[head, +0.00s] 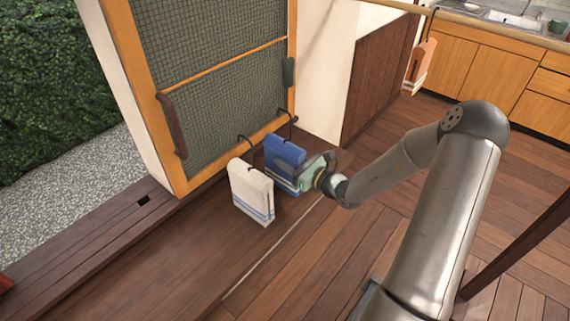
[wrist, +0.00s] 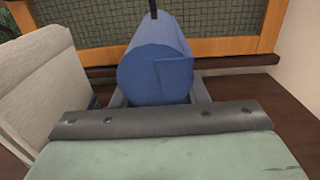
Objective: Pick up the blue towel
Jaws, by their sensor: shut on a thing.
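The blue towel (head: 284,158) is folded, with pale stripes near its lower edge, and hangs on a dark hook in the head view. In the wrist view the blue towel (wrist: 155,68) fills the middle, end-on, between the fingers. My gripper (head: 300,178) is at the towel's right side in the head view. In the wrist view my gripper (wrist: 157,98) is shut on the towel, with a finger on each side. The fingertips are partly hidden by the towel and the gripper's body.
A white towel with blue stripes (head: 251,190) hangs just left of the blue one, also close in the wrist view (wrist: 42,85). A wood-framed screen door (head: 225,85) stands behind. An orange towel (head: 421,62) hangs at upper right. Wooden floor lies open in front.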

